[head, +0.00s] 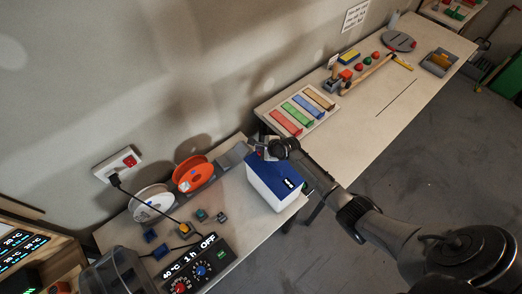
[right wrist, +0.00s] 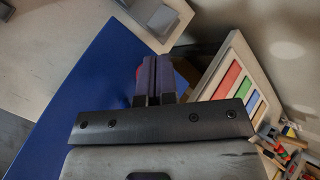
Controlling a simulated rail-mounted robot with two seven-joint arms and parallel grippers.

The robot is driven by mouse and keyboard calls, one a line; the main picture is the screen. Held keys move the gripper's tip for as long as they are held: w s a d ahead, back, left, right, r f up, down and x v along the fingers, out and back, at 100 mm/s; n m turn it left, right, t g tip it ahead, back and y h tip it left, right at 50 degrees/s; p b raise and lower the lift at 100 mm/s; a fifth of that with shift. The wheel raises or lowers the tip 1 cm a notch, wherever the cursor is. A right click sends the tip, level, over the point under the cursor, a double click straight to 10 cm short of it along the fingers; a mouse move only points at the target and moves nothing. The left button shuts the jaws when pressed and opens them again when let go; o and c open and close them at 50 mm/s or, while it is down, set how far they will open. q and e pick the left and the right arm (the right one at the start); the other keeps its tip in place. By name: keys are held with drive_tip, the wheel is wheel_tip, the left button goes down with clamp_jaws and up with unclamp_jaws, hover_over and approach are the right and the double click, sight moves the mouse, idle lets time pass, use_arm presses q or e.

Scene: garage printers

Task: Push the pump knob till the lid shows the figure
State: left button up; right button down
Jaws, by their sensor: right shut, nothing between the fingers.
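A white box with a blue lid (head: 268,172) stands near the right end of the near bench. The lid carries a small dark display (head: 289,183) with a light mark too small to read. My right gripper (head: 262,152) is over the lid's far edge. In the right wrist view its dark fingers (right wrist: 154,72) are shut together over or beside the blue lid (right wrist: 90,90), with nothing between them. A small red part (right wrist: 139,72) shows just left of the fingertips; it may be the pump knob, mostly hidden. I cannot tell whether the fingers touch it. My left gripper is not in view.
An orange spool (head: 193,174) and a white spool (head: 152,203) stand left of the box. A control panel (head: 190,264) reads 40°C, 1 h, OFF. A rack of coloured strips (head: 300,112) lies on the far bench, across a gap.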

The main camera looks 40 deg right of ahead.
drive_tip(key=shift+f, duration=0.4)
drive_tip(key=shift+f+b, duration=0.25)
drive_tip(key=shift+b, duration=0.15)
idle(0.4)
drive_tip(key=shift+r, duration=0.1)
drive_tip(key=shift+r+p, duration=0.15)
drive_tip(key=shift+p, duration=0.15)
drive_tip(key=shift+r+p, duration=1.15)
drive_tip(key=shift+p, duration=0.15)
